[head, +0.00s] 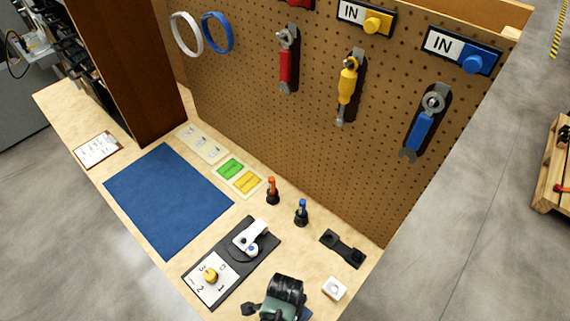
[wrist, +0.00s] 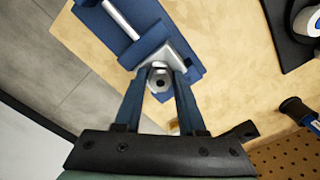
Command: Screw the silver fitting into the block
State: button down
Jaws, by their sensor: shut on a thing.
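The silver fitting (wrist: 160,82) shows in the wrist view as a hex-shaped piece with a dark hole facing the camera. My gripper (wrist: 160,76) is shut on it, one dark blue finger at each side. Just beyond it, a light grey block (wrist: 177,53) sits at a blue vise-like holder (wrist: 147,45) with a silver rod. The fitting is against or very close to the block; how deep it sits in it is hidden. In the head view my dark wrist (head: 287,289) is at the bottom edge and covers the fitting and the block.
A black base (head: 268,237) with a white bracket and a yellow knob is left of my wrist. A small white piece (head: 335,288) and a black holder (head: 342,249) are to the right. Red and blue drivers stand behind. The pegboard (head: 325,160) bounds the back; the blue mat (head: 166,200) is clear.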

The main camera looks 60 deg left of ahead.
jog(key=shift+w, duration=0.1)
jog(key=m, duration=0.4)
grip_release()
dwell(0.8)
jog(key=shift+r, duration=0.1)
notch_tip(320, 180, up, 5)
jog(key=p, duration=0.4)
jog(key=shift+p, duration=0.4)
